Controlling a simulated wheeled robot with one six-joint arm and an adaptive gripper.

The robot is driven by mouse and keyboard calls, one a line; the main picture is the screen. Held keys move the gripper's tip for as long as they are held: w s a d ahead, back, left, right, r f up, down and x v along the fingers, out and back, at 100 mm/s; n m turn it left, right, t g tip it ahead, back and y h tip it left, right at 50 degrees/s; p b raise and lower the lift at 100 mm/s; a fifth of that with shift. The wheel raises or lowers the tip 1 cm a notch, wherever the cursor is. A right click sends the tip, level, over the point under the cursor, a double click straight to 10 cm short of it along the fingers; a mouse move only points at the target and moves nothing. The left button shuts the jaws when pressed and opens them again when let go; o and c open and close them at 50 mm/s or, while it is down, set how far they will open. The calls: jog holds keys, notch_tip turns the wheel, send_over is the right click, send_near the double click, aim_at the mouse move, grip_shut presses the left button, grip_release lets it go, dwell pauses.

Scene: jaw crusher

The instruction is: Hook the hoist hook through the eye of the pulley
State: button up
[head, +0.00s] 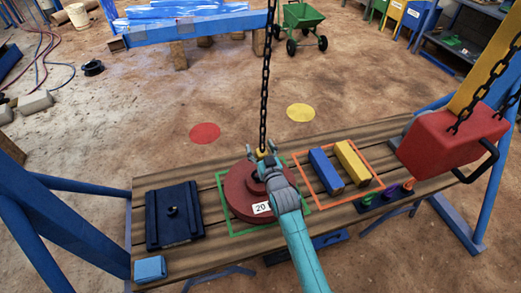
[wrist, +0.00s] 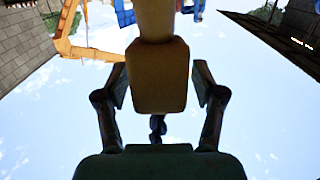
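The pulley (head: 240,203) is a dark red round body with a white "20" label, lying on the bench inside a green square outline. A black chain (head: 265,85) hangs from above, with the yellow hoist hook (head: 262,153) at its lower end. My gripper (head: 264,149) is over the pulley, its fingers spread on either side of the hook. In the wrist view, my gripper (wrist: 160,88) flanks a tan-yellow block (wrist: 158,78), with slim gaps seen at both sides. The pulley's eye is hidden behind my gripper and arm; whether the hook touches it cannot be told.
On the wooden bench (head: 160,180) are a dark blue plate (head: 173,214), a small blue block (head: 150,268), and blue (head: 325,171) and yellow (head: 352,163) bars within an orange outline. Blue frame legs (head: 50,215) flank the bench.

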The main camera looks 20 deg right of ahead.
jog(key=shift+f, duration=0.1)
jog(key=shift+s, duration=0.6)
jog(key=s, duration=1)
jog(key=shift+s+r, duration=0.35)
jog(key=shift+s, duration=0.05)
jog(key=s+f+g, duration=0.1)
jog(key=s+f, duration=0.1)
jog(key=s, duration=0.9)
jog(key=s+f, duration=0.3)
jog(key=s, duration=0.9)
jog(key=s+r, duration=0.4)
jog(key=s, duration=0.6)
jog(key=s+r+g, duration=0.1)
jog(key=s+r, duration=0.3)
jog(key=s, duration=0.6)
jog(key=shift+r+g, duration=0.25)
jog(key=shift+g, duration=0.05)
